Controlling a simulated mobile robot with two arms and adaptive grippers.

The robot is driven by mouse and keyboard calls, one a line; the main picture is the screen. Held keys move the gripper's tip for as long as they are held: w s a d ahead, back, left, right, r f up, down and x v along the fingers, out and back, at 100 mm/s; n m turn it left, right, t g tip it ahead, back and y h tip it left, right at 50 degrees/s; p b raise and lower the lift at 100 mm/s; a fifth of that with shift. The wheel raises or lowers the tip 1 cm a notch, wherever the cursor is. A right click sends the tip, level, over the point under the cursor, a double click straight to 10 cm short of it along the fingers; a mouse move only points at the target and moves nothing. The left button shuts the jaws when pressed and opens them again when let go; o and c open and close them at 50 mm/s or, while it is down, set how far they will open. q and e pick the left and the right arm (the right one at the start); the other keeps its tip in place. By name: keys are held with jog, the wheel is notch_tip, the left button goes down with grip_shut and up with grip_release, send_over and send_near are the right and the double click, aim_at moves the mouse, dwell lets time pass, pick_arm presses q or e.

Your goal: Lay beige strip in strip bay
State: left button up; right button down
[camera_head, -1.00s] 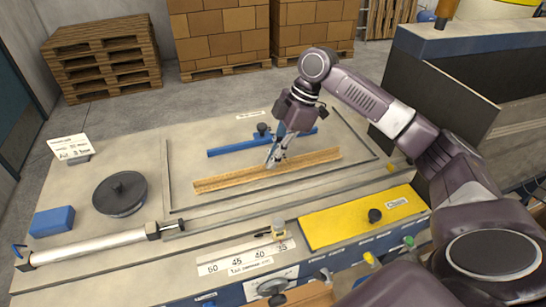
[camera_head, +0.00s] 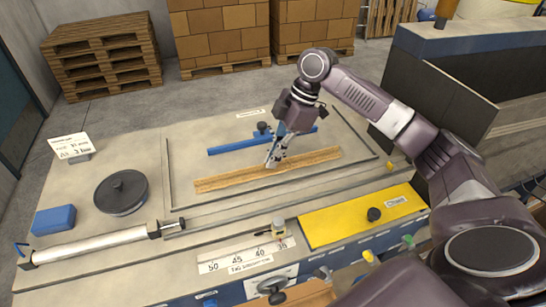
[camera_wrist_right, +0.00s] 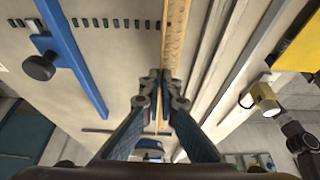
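The beige strip (camera_head: 225,182) is long and narrow and lies slanting across the framed area of the bench top, at or very near its surface. It also shows in the right wrist view (camera_wrist_right: 175,40), running up from between the fingertips. My right gripper (camera_head: 275,163) comes down from above at about the strip's middle. In the right wrist view its fingertips (camera_wrist_right: 160,95) are close together with the strip between them. The fingers hide the strip there. The strip bay is not clearly marked off; a thin dark frame (camera_head: 168,170) surrounds the strip. My left gripper is not in view.
A blue bar (camera_head: 232,148) with a dark knob lies behind the strip. A yellow plate (camera_head: 330,225) and a ruler scale (camera_head: 235,262) are in front. A round black lid (camera_head: 121,195), a blue block (camera_head: 53,220) and a white cylinder (camera_head: 90,245) are left.

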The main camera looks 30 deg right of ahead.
jog(key=shift+f, duration=0.6)
dwell(1.1)
jog(key=c, duration=2.6)
grip_release()
jog(key=o, duration=0.5)
jog(key=shift+r, duration=0.1)
jog(key=shift+r, duration=2.95)
